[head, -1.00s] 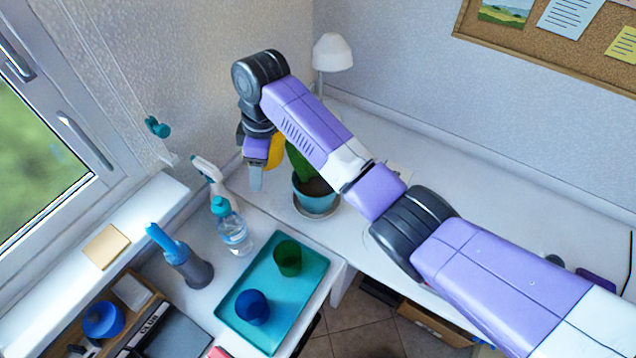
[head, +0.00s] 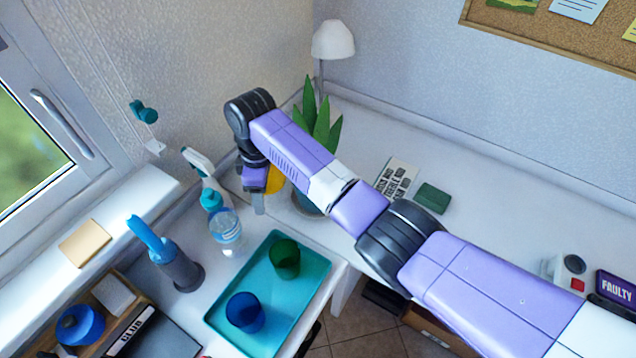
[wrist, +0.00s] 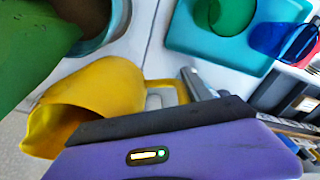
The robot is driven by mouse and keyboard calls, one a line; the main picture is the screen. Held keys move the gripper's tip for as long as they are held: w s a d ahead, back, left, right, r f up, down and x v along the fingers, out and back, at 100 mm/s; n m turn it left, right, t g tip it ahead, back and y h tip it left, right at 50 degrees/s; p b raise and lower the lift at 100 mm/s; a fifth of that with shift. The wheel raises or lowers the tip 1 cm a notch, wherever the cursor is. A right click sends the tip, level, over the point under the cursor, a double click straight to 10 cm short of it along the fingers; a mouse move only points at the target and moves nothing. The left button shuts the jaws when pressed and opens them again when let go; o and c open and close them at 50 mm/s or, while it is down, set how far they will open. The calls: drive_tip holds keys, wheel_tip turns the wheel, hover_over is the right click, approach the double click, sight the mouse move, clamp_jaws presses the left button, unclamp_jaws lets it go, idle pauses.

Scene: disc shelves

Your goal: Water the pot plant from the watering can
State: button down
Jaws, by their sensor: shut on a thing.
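The pot plant has tall green leaves (head: 318,125) rising behind my arm in the head view, and its teal pot (head: 303,205) is partly hidden by the arm. In the wrist view a leaf (wrist: 28,50) and the pot's rim with brown soil (wrist: 112,28) are at the upper left. The yellow watering can (head: 275,180) is mostly hidden in the head view, just left of the plant. In the wrist view the can (wrist: 105,88) shows its open lip at lower left, close to the pot. My gripper (wrist: 190,88) is shut on its handle. No water is visible.
A teal tray (head: 312,300) with a green cup (head: 285,258) and a blue cup (head: 245,311) is in front. A white lamp (head: 332,42) stands behind the plant.

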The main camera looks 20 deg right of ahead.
drive_tip(key=shift+h, duration=0.4)
drive_tip(key=shift+w+a+f+b, duration=0.1)
drive_tip(key=shift+f+b, duration=2.85)
drive_tip(key=shift+f, duration=1.3)
